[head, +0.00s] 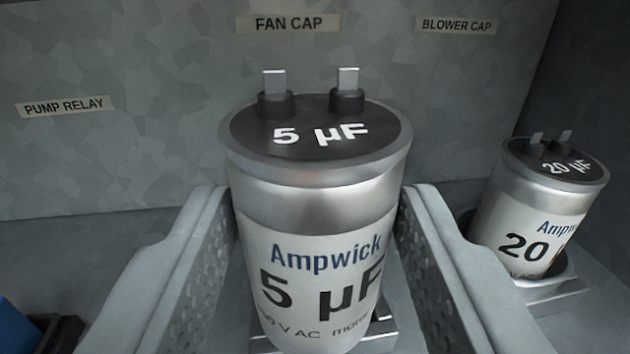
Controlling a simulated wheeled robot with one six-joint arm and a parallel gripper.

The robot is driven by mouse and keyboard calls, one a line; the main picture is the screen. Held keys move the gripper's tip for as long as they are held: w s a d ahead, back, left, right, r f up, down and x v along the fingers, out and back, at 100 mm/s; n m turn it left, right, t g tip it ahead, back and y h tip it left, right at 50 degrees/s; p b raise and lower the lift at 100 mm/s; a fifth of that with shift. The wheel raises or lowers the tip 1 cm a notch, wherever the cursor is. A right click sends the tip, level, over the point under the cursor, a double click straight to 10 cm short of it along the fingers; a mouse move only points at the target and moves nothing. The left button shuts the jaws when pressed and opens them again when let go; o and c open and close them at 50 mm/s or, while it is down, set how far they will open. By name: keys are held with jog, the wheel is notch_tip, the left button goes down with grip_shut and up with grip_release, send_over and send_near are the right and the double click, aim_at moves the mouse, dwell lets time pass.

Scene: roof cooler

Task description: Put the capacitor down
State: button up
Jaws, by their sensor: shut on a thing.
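A silver capacitor (317,230) marked "Ampwick 5 µF" stands upright between the two fingers of my gripper (318,265) in the head view. It has a dark top with two metal terminals. My gripper is shut on it, with one finger on each side. Part of a metal bracket or holder (380,335) shows behind and below the capacitor, under the "FAN CAP" label (288,24). The capacitor's bottom is out of the frame, so I cannot tell whether it touches anything.
A second capacitor (535,210) marked 20 µF stands in a round cup holder (548,287) at the right, below the "BLOWER CAP" label (456,26). A "PUMP RELAY" label (63,106) is on the grey back wall at the left. A blue thing (17,328) shows at the lower left.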

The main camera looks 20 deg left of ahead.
aim_at(314, 332)
jog(key=shift+x, duration=1.7)
notch_tip(314, 332, down, 4)
jog(key=shift+s+r, duration=0.2)
jog(key=shift+r, duration=0.05)
jog(key=o, duration=1.2)
jog(key=v, duration=1.2)
jog(key=shift+d, duration=0.1)
jog(key=shift+r, duration=0.1)
